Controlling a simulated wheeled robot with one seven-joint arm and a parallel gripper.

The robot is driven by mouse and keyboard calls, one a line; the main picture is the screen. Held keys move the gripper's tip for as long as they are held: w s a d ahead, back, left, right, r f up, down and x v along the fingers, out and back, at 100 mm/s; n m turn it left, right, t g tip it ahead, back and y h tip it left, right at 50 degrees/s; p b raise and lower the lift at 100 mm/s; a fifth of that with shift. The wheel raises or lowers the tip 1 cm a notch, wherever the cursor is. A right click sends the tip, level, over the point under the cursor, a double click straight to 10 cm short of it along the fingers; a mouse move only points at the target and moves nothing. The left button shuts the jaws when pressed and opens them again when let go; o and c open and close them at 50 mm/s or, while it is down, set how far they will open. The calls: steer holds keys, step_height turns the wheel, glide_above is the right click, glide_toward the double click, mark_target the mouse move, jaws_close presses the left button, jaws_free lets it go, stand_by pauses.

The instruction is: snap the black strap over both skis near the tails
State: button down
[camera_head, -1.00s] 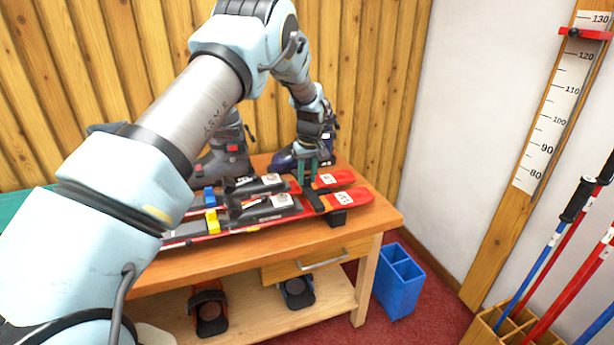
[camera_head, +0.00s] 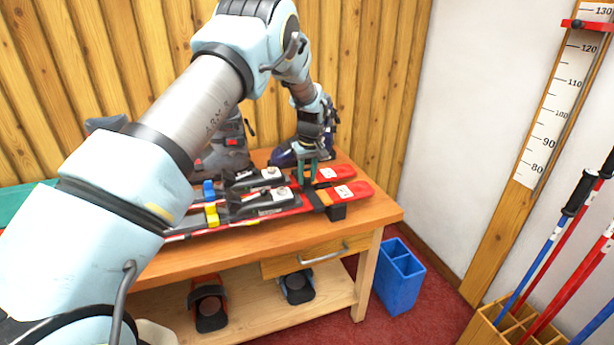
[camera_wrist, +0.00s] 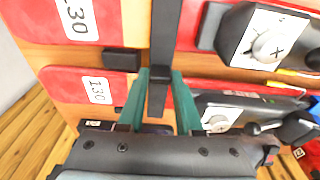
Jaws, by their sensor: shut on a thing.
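Two red skis lie side by side on the bench, the near ski (camera_head: 350,190) and the far ski (camera_head: 335,172), with rounded right ends and white 130 labels. The black strap (camera_head: 319,199) lies across the near ski, left of its label. In the wrist view the strap (camera_wrist: 164,35) runs from the near ski towards the far ski. Its end is between the teal fingers of my gripper (camera_wrist: 160,98), which is shut on it over the far ski. In the head view my gripper (camera_head: 307,172) points down there; the fingers partly hide the strap end.
Bindings (camera_head: 265,201) and blue and yellow clips sit left of the strap. A black block (camera_head: 337,212) is beside the near ski. Boots (camera_head: 285,156) stand behind the skis. A blue bin (camera_head: 400,277) and a pole rack (camera_head: 500,330) are right of the bench.

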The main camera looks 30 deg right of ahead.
mark_target(306, 179)
jaws_free()
stand_by(0.8)
steer(key=shift+r, duration=0.2)
steer(key=shift+r+p, duration=2.6)
steer(key=shift+r, duration=2.25)
